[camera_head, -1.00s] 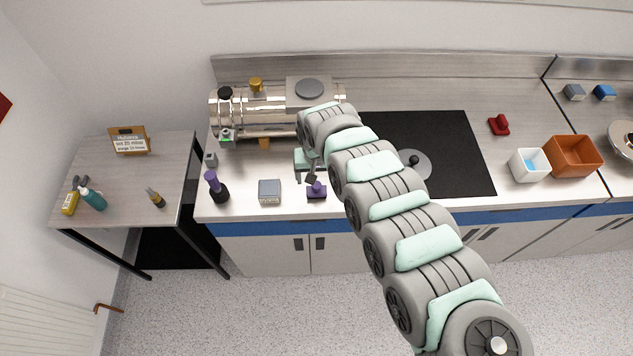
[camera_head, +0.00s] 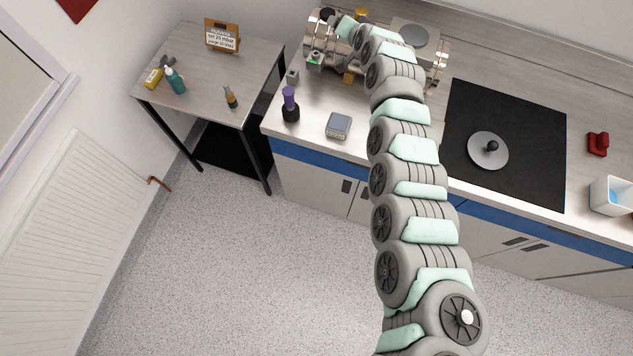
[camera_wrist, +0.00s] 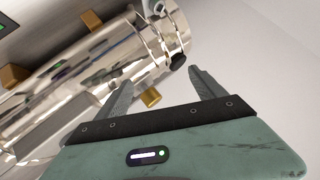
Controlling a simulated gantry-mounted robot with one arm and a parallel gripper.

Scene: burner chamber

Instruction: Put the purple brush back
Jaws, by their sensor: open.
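A purple-topped item with a wide black lower part (camera_head: 290,104), which looks like the purple brush, stands upright near the front left corner of the counter in the head view. My gripper (camera_head: 338,22) is up at the left end of the shiny metal burner chamber (camera_head: 322,48), well apart from that item. In the wrist view my gripper (camera_wrist: 158,82) has its two fingers spread with nothing held between them. The chamber's metal cylinder (camera_wrist: 100,70) and a small brass knob (camera_wrist: 150,97) show beyond the fingers. No purple thing shows in the wrist view.
A grey box (camera_head: 339,125) sits on the counter right of the purple item. My arm covers the counter beyond it. A black hob (camera_head: 530,150) with a round lid (camera_head: 487,151) lies right. A side table (camera_head: 205,95) holds bottles and a sign (camera_head: 222,36).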

